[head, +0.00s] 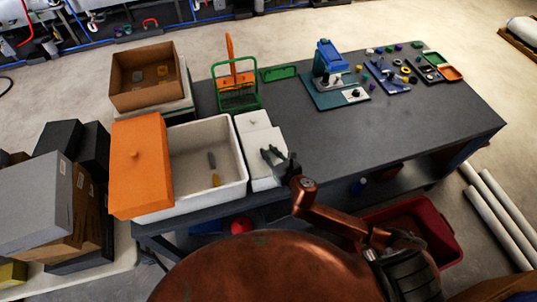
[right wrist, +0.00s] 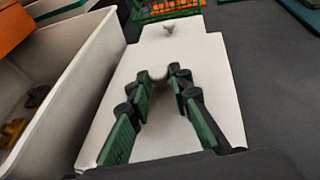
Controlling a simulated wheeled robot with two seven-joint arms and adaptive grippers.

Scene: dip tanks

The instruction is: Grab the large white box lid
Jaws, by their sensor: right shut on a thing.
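The large white box lid (head: 262,172) lies on the dark table along the right side of the open white box (head: 240,187). In the right wrist view the lid (right wrist: 135,110) is a broad white panel. My right gripper (head: 275,157) is over the lid, fingers closed in on its small pale knob; in the right wrist view the fingertips (right wrist: 158,76) sit on either side of the knob. A smaller white piece with its own knob (right wrist: 168,30) lies just beyond the lid. My left gripper is not in view.
An orange lid (head: 137,165) covers the white box's left part; grey and yellow pieces lie inside. A green wire basket (head: 237,97) stands behind the lid, a cardboard box (head: 147,77) at the back left.

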